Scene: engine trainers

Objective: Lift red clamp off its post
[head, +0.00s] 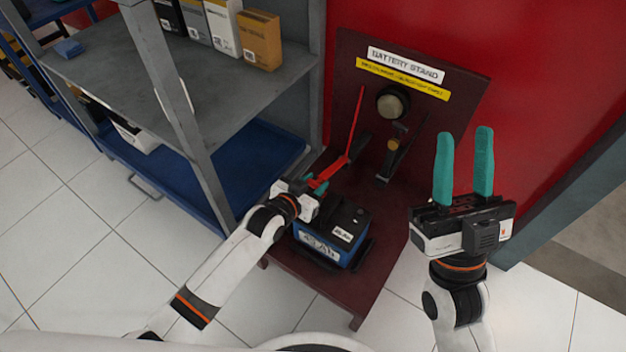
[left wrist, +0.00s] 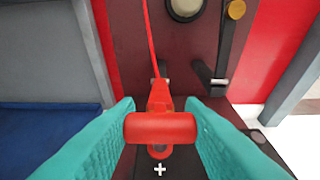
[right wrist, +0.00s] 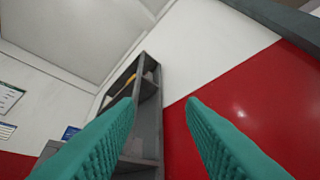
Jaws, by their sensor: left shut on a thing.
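The red clamp (head: 328,173) is at the back left of the blue and black battery (head: 352,213), with a red cable rising behind it. In the left wrist view the red clamp (left wrist: 160,127) lies between the teal fingers. My left gripper (head: 314,185) is shut on it. A white plus mark shows on the battery top just below the clamp. I cannot tell whether the clamp still touches its post, which is hidden. My right gripper (head: 464,165) is open and empty, fingers pointing up, right of the stand.
The battery stands on a dark red battery stand (head: 300,265) with a sign panel. A black clamp (head: 388,168) hangs on the panel at the right. A grey shelf (head: 140,80) with boxes is close on the left of my left arm. The tiled floor in front is clear.

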